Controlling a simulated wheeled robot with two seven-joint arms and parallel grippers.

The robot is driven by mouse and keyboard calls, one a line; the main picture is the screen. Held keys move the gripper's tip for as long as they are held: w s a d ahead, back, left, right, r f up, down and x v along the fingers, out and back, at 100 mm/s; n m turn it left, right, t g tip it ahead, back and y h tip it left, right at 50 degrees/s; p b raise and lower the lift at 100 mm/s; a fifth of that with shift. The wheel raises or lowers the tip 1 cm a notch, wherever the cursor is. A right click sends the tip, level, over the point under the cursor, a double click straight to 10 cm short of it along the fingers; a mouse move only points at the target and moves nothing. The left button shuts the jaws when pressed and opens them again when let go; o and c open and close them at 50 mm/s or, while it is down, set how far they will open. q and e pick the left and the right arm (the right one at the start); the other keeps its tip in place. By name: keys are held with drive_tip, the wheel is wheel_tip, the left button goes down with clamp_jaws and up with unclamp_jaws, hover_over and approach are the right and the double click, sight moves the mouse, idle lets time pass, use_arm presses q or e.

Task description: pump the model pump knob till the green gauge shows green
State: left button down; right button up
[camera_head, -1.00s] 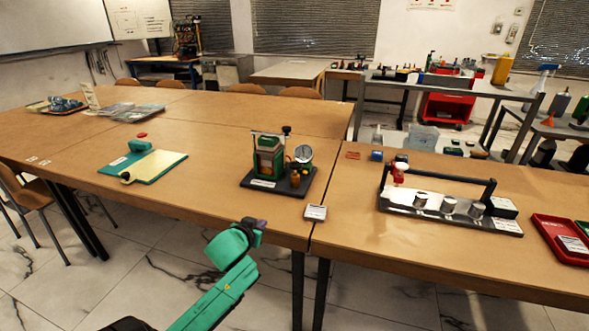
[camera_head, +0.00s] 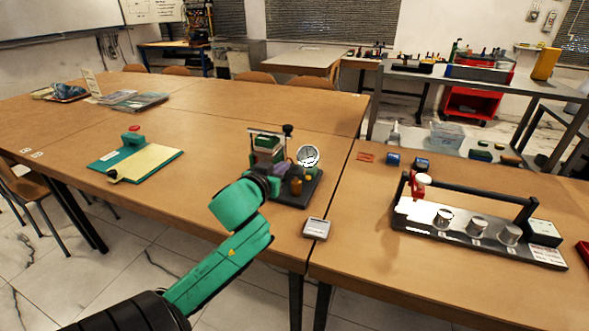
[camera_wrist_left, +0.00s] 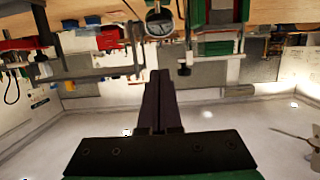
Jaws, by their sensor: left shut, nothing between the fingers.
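The model pump, a green-framed block (camera_head: 265,143) on a dark base, stands near the table's front edge. Its black knob (camera_head: 287,130) tops a thin rod at the pump's right; the knob (camera_wrist_left: 184,69) also shows in the left wrist view, where the scene appears upside down. A round white-faced gauge (camera_head: 308,156) stands right of the pump and shows in the wrist view (camera_wrist_left: 158,22); its reading is too small to tell. My left gripper (camera_head: 280,170) is in front of the pump, below the knob in the picture. Its fingers (camera_wrist_left: 160,74) are shut and empty, apart from the knob.
A small grey labelled box (camera_head: 316,228) lies at the table edge in front of the pump. A green and yellow board (camera_head: 145,163) lies to the left. A black-handled rig with metal cylinders (camera_head: 478,229) stands right.

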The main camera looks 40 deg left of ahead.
use_arm(q)
hover_over(296, 171)
drive_tip(key=s, duration=0.2)
wheel_tip(296, 171, down, 2)
drive_tip(key=shift+d+f, duration=0.25)
drive_tip(key=shift+f, duration=0.85)
drive_tip(key=shift+d+f, duration=0.2)
drive_tip(key=shift+f, duration=0.85)
use_arm(e)
drive_tip(key=shift+w+a+f, duration=0.1)
drive_tip(key=shift+w+a, duration=0.2)
drive_tip(key=shift+w, duration=0.5)
